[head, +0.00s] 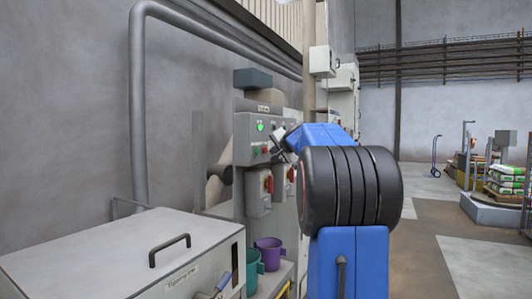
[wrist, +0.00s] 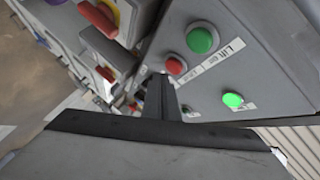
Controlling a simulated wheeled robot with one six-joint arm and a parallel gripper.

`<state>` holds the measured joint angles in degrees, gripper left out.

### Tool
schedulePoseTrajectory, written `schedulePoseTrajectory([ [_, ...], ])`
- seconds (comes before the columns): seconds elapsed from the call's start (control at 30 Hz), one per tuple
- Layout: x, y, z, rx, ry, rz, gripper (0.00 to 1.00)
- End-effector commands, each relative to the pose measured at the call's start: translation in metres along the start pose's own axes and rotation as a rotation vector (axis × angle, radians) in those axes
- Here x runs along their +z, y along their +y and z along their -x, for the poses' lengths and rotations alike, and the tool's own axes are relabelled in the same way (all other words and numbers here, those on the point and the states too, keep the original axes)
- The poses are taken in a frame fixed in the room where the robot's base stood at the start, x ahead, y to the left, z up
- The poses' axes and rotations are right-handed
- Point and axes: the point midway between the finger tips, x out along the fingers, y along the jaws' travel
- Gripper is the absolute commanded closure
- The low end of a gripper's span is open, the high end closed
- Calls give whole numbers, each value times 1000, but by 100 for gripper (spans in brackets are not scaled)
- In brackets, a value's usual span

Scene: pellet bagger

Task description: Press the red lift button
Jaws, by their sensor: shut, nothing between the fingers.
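The red lift button (wrist: 175,66) is a small round button on the grey control panel (wrist: 270,65), beside a larger-looking green button (wrist: 202,38) labelled "Lift on". In the head view the red button (head: 264,150) shows small on the panel front. My gripper (wrist: 160,80) is shut and empty, and its tips point at the panel just beside the red button in the wrist view. I cannot tell whether they touch the panel. In the head view my gripper (head: 282,147) is close to the panel's right side, partly hidden by my arm.
A lit green lamp (wrist: 232,100) is on the same panel. Red rotary handles (head: 268,184) sit on boxes below it. A teal bucket (head: 254,272) and a purple bucket (head: 269,251) stand lower down. A grey lidded cabinet (head: 120,255) is at front left. Open floor lies at right.

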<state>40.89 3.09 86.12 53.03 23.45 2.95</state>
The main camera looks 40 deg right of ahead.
Motion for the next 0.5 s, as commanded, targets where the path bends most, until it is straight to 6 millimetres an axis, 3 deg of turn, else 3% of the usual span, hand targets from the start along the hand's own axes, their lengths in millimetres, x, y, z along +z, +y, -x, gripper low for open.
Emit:
schedulePoseTrajectory([
  [0.5, 3, -2, -4, 0, 0, 0, 100],
])
